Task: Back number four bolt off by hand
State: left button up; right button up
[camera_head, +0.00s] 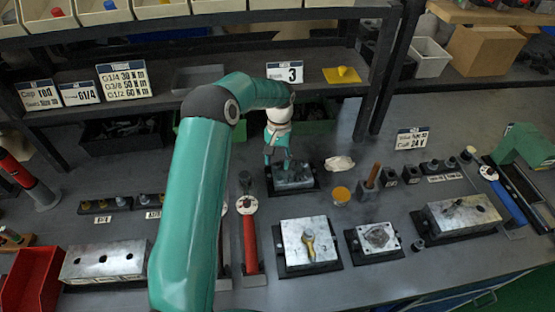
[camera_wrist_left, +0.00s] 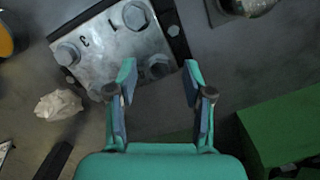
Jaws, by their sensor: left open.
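A metal valve block (camera_head: 295,182) stands on a dark base on the bench, below the "3" sign. My left gripper (camera_head: 278,160) is over its left, far part. In the left wrist view the block (camera_wrist_left: 118,52) shows hex bolts near its corners, with the marks "3" and "1" readable. One bolt (camera_wrist_left: 158,68) lies just ahead of the space between the open fingers of my left gripper (camera_wrist_left: 158,80). Another bolt (camera_wrist_left: 110,90) is beside the left finger. Number four's mark is not readable. Nothing is held. My right gripper is not in view.
A crumpled pale cloth (camera_head: 339,163) and an orange-topped round tin (camera_head: 341,195) lie right of the block. A green box (camera_wrist_left: 285,125) stands close to the right finger. A block with a yellow-handled part (camera_head: 309,243) is nearer the front.

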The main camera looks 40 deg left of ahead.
pick_arm(q)
notch_tip(320, 180, up, 12)
jog(key=w, duration=0.1)
jog(key=shift+w+a+f, duration=0.2)
jog(key=shift+a, duration=0.1)
jog(key=shift+s, duration=0.1)
